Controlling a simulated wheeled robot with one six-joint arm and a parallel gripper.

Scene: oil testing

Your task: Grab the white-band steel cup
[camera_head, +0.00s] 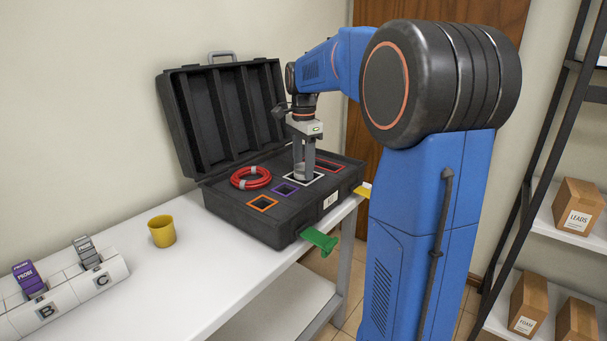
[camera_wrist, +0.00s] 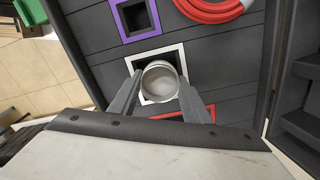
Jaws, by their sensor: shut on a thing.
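The steel cup (camera_wrist: 160,82) shows in the wrist view as a round, open-topped metal cup. It sits at the white-framed square slot (camera_wrist: 179,49) of the black case. My gripper (camera_wrist: 155,92) has one finger on each side of the cup and is shut on it. In the head view my gripper (camera_head: 304,172) points down into the case at the white-framed slot, and the cup (camera_head: 300,171) shows only partly between the fingers. I cannot tell how deep the cup sits in the slot.
The open black case (camera_head: 245,215) has orange, purple and red framed slots and a red cable coil (camera_head: 251,178). Its raised lid (camera_head: 222,112) stands behind. A yellow cup (camera_head: 161,231) and a probe rack (camera_head: 75,297) stand left on the white table (camera_head: 190,280). A green piece (camera_head: 319,240) juts out in front.

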